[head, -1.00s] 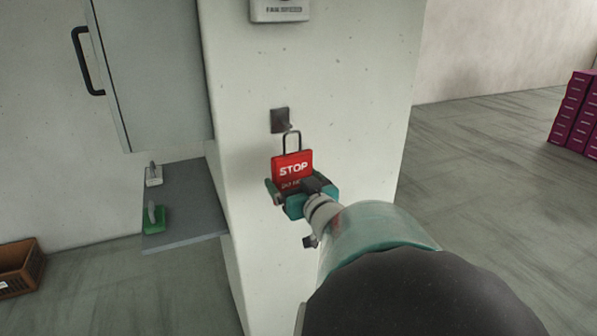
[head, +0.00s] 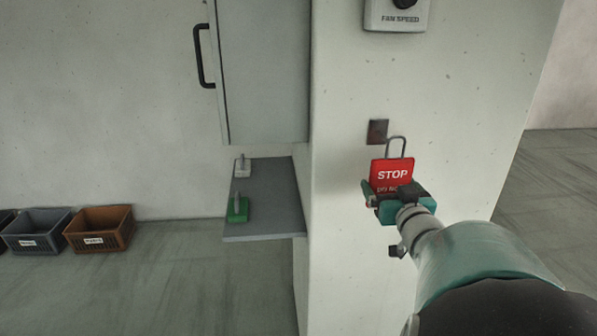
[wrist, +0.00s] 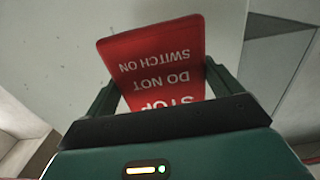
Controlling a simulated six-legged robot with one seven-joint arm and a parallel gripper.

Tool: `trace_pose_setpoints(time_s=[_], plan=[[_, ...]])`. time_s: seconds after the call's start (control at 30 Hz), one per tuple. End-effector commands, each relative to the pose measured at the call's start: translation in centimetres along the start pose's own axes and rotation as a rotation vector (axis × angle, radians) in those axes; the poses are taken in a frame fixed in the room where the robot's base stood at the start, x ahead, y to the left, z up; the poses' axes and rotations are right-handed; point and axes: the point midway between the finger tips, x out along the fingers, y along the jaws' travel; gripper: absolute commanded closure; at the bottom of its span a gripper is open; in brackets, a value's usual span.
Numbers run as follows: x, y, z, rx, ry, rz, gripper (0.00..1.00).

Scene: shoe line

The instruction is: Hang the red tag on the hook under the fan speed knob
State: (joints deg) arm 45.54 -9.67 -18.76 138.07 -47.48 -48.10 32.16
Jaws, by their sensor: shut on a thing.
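The red tag (head: 391,171) reads STOP and has a grey wire loop on top. My gripper (head: 385,193) is shut on its lower part and holds it roughly upright in front of the white panel. The wrist view shows the red tag (wrist: 155,62) upside down between both fingers. The dark hook plate (head: 378,131) is on the panel just behind and left of the loop. The hook's prong is not clear, so I cannot tell whether the loop is around it. The fan speed box (head: 395,15) is above, its knob cut off by the top edge.
A grey cabinet (head: 262,70) with a black handle is at left. Below it a grey shelf (head: 262,222) carries a white tag (head: 242,168) and a green tag (head: 238,211). A brown crate (head: 100,230) and a grey crate (head: 36,232) stand on the floor. Open floor lies at right.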

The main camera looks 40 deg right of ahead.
Motion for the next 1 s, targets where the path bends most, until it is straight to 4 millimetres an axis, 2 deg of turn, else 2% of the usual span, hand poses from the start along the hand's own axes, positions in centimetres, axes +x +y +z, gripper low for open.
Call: trace_pose_setpoints(time_s=[1.0], plan=[[5.7,0.0,0.4,-0.001,0.0,-0.001,0.33]])
